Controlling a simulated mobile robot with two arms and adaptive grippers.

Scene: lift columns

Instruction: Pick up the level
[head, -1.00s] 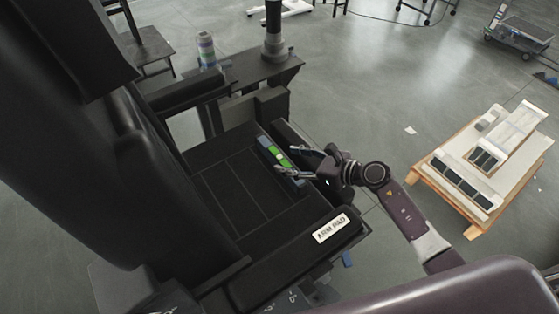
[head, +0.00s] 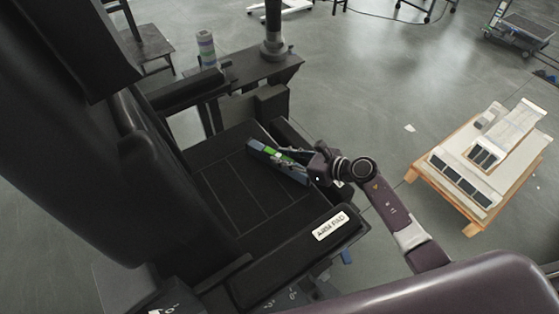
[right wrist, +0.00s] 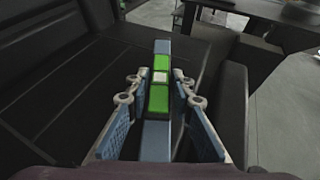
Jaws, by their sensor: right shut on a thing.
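The level (head: 260,148) is a blue-grey bar with green sections and a pale middle. In the head view it is at the right side of a black seat (head: 245,190). My right gripper (head: 277,158) is shut on the level, with its fingers on either side of the bar. In the right wrist view the level (right wrist: 160,75) runs lengthwise between the fingers of the gripper (right wrist: 159,95). The head view does not show clearly whether the level still touches the seat. My left gripper is not in view.
A black armrest with an ARM PAD label (head: 331,226) borders the seat at the front. A tall black backrest (head: 75,130) stands at the left. A striped can (head: 206,48) stands behind. A wooden pallet with panels (head: 440,205) lies on the floor at right.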

